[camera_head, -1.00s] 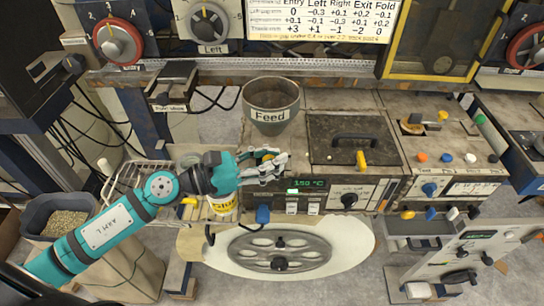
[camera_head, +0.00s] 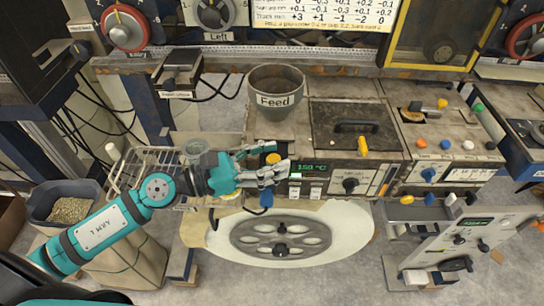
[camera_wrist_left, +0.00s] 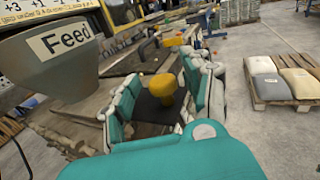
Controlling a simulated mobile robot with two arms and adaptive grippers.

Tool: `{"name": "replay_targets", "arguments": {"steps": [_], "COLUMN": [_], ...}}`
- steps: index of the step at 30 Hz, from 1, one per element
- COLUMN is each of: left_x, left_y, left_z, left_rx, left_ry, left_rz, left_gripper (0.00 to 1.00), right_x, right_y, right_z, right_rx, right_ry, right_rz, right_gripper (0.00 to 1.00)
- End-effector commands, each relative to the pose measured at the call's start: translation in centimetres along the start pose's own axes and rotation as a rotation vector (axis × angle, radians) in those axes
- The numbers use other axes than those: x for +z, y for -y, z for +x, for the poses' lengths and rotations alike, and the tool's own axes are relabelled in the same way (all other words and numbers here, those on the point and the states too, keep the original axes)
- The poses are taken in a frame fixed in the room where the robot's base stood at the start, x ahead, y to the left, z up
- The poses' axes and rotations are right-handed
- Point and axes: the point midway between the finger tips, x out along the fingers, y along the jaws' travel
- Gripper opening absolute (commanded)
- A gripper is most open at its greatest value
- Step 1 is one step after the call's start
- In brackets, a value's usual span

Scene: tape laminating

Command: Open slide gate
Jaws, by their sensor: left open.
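The slide gate's yellow knob (camera_head: 273,158) is in front of and below the grey Feed hopper (camera_head: 275,100) in the head view. In the wrist view the yellow knob (camera_wrist_left: 163,87) stands upright on a dark plate (camera_wrist_left: 150,108). My left gripper (camera_head: 283,163) is open, its teal and grey fingers on either side of the knob. The wrist view shows the fingers (camera_wrist_left: 163,100) spread around it, with gaps visible; I cannot tell whether any finger touches it. The plate's far end is hidden. My right gripper is not in view.
A hot plate with a dark handle (camera_head: 356,127) and a temperature display (camera_head: 314,168) lie right of the gripper. A wire basket (camera_head: 150,165) is behind my left arm.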

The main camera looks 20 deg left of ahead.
Motion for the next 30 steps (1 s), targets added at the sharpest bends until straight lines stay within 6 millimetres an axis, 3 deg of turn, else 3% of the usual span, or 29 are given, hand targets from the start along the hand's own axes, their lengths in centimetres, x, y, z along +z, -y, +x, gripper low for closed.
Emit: {"name": "replay_targets", "arguments": {"steps": [11,30], "left_x": [-0.1,-0.1], "left_y": [0.1,0.0], "left_z": [-1.0,-11.0], "left_rx": [0.000,0.003], "left_ry": [-0.001,0.001], "left_rz": [-0.005,-0.004], "left_gripper": [0.49,0.49], "right_x": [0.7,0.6], "right_y": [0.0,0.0], "right_z": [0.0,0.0], "right_rx": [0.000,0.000], "right_ry": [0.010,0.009], "right_rz": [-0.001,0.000], "right_gripper": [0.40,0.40]}}
